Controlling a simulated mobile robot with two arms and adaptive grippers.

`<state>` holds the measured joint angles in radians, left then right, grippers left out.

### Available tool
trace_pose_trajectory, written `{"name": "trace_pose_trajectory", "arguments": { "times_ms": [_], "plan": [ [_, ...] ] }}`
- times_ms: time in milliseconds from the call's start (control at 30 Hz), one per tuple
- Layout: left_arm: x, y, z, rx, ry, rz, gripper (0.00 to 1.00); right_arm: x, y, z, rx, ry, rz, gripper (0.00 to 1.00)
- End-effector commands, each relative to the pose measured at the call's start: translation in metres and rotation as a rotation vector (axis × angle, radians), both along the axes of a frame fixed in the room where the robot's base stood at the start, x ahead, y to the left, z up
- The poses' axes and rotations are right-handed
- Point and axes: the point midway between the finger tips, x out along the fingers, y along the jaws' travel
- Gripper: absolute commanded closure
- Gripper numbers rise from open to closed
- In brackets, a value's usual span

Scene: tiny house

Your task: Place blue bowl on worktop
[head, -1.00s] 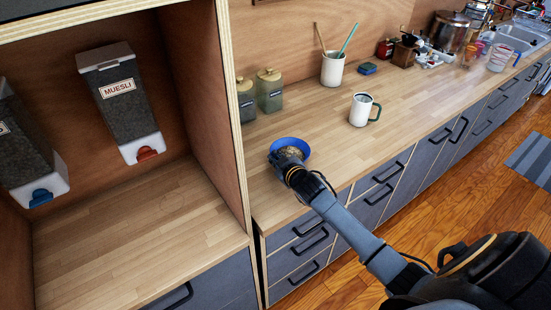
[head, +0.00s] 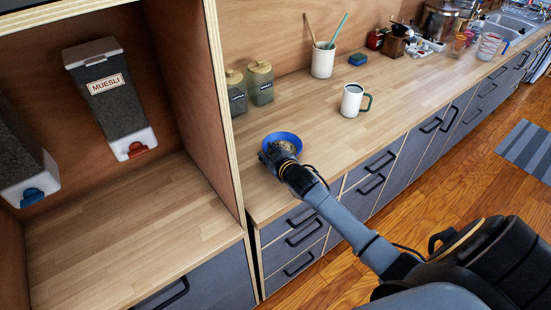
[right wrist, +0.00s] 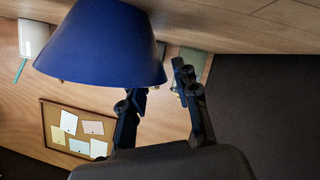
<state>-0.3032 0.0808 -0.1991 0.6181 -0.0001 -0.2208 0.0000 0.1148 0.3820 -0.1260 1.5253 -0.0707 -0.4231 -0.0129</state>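In the right wrist view, which is upside down, the bowl (right wrist: 95,45) fills the upper left. One finger of the right gripper (right wrist: 161,80) is partly hidden by the bowl's rim. The other finger is outside the bowl, with a gap showing between it and the bowl. My left gripper is not in view.
A white mug (head: 352,101) stands to the bowl's right. Two canisters (head: 260,83) and a utensil cup (head: 323,60) stand behind. A tall wooden side panel (head: 200,110) is close on the left, with a muesli dispenser (head: 110,95) beyond. Bare worktop lies between bowl and mug.

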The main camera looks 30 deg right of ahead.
Motion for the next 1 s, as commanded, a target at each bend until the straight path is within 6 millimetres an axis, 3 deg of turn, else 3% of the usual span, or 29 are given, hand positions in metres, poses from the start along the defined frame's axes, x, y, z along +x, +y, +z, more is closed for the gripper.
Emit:
{"name": "trace_pose_trajectory", "arguments": {
  "times_ms": [600,1000],
  "plan": [
    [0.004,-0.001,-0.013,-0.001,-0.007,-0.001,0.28,-0.095,0.009,0.032,0.0,0.002,0.0,0.7],
    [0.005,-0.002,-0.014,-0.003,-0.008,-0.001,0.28,-0.109,0.01,0.04,0.0,0.002,-0.001,0.7]
  ]
}}
